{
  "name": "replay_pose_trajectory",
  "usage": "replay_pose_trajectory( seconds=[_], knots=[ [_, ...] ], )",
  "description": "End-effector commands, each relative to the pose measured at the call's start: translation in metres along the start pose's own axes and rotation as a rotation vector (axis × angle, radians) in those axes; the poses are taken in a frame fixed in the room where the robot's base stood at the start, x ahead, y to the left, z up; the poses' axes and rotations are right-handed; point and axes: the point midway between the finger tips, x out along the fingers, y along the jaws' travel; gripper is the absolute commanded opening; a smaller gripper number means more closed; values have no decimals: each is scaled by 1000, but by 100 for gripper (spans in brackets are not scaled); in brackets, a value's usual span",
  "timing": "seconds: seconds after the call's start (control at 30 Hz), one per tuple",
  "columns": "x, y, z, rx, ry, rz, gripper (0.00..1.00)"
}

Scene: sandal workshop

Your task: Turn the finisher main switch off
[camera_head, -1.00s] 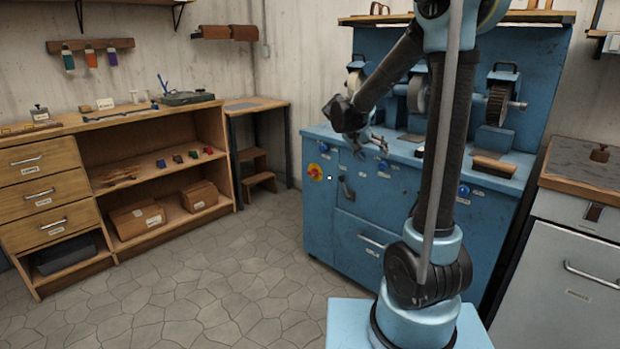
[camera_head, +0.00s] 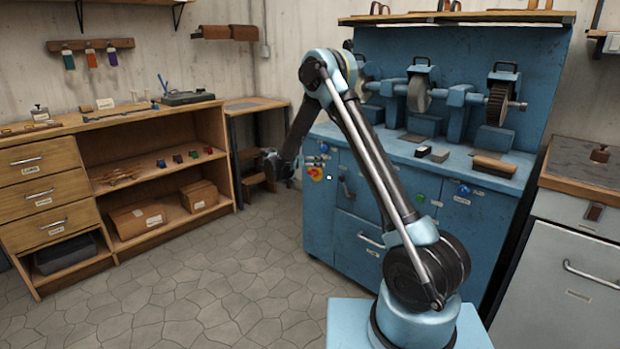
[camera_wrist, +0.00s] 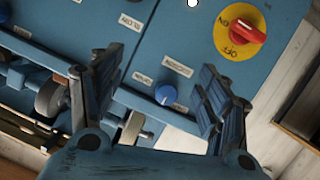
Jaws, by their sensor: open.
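The main switch, a red knob on a round yellow plate, is on the left of the blue finisher's front (camera_head: 316,173).
The blue finisher (camera_head: 345,235) carries several grinding wheels on top and other knobs and a green button (camera_head: 420,198) on its front. A wooden shelf unit (camera_head: 155,235) stands at left. The stone floor (camera_head: 230,270) between is clear.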

Motion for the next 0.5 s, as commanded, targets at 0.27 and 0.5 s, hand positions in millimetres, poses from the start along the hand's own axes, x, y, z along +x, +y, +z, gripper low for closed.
replay_pose_trajectory(
  seconds=[0.27,0.5],
  knots=[
    [-30,-73,55,115,154,-34,70],
    [-55,-110,98,202,258,-69,70]
  ],
)
